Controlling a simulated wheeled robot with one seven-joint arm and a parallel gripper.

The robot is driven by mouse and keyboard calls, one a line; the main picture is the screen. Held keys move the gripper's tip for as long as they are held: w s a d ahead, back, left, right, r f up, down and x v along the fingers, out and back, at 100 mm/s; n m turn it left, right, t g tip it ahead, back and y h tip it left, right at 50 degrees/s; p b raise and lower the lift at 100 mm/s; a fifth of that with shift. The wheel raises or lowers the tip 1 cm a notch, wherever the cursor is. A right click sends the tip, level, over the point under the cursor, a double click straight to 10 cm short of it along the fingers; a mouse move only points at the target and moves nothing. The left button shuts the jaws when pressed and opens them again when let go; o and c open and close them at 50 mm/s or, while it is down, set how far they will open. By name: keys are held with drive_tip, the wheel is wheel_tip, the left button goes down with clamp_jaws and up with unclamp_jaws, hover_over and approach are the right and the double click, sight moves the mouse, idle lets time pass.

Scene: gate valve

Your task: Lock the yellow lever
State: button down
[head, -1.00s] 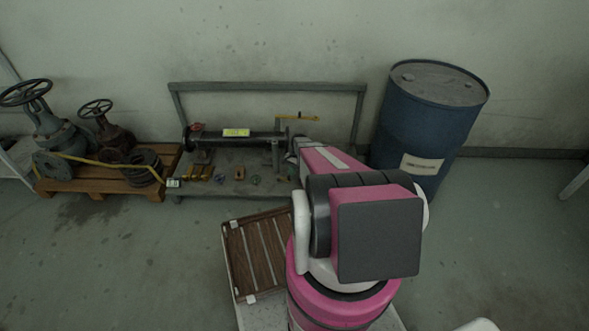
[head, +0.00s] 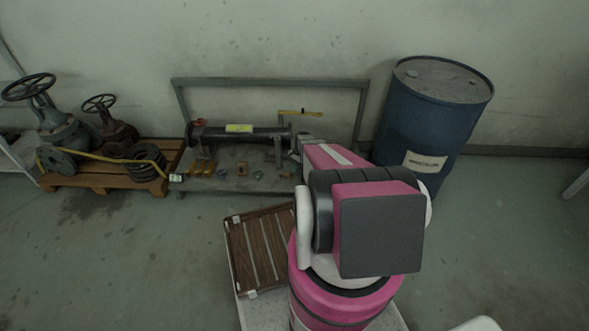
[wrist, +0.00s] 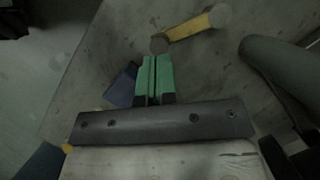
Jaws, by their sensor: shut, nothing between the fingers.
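The yellow lever (head: 300,113) lies roughly level above the right end of a dark pipe (head: 262,133) on a low grey stand, in the head view. My gripper (wrist: 153,80) shows in the wrist view as two green-padded fingers, shut and empty. A yellow bar with round ends (wrist: 192,27) lies just beyond the fingertips there; I cannot tell if it is the lever. A blue piece (wrist: 121,88) is beside the fingers, partly hidden. In the head view my own arm hides the fingers, close to the stand's right side.
Small items, including a tan block (head: 242,169) and orange pieces (head: 205,167), sit on the stand's shelf. A blue drum (head: 432,115) stands to the right. A slatted brown panel (head: 262,249) is nearer. A pallet (head: 105,179) with old valves is left.

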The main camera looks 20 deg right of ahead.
drive_tip(key=shift+s, duration=0.1)
drive_tip(key=shift+s+a+m+t+y, duration=0.15)
drive_tip(key=shift+s+a+m+t, duration=0.25)
drive_tip(key=shift+m, duration=0.35)
drive_tip(key=shift+s+a+m+t+y, duration=0.1)
drive_tip(key=shift+s+a+m+y, duration=0.1)
drive_tip(key=shift+s+m, duration=0.45)
drive_tip(key=a+m, duration=0.1)
drive_tip(key=m, duration=0.1)
drive_tip(key=s+a+m+t, duration=0.1)
drive_tip(key=shift+s+m, duration=0.1)
drive_tip(key=shift+m, duration=0.3)
drive_tip(key=m, duration=0.1)
drive_tip(key=a+m+t, duration=0.1)
drive_tip(key=shift+s+a+m, duration=0.2)
drive_tip(key=shift+s+m, duration=0.1)
drive_tip(key=shift+s, duration=0.05)
drive_tip(key=shift+s+a+m+t, duration=0.1)
drive_tip(key=shift+a+m+t, duration=0.55)
drive_tip(key=shift+m, duration=0.45)
drive_tip(key=shift+a, duration=0.55)
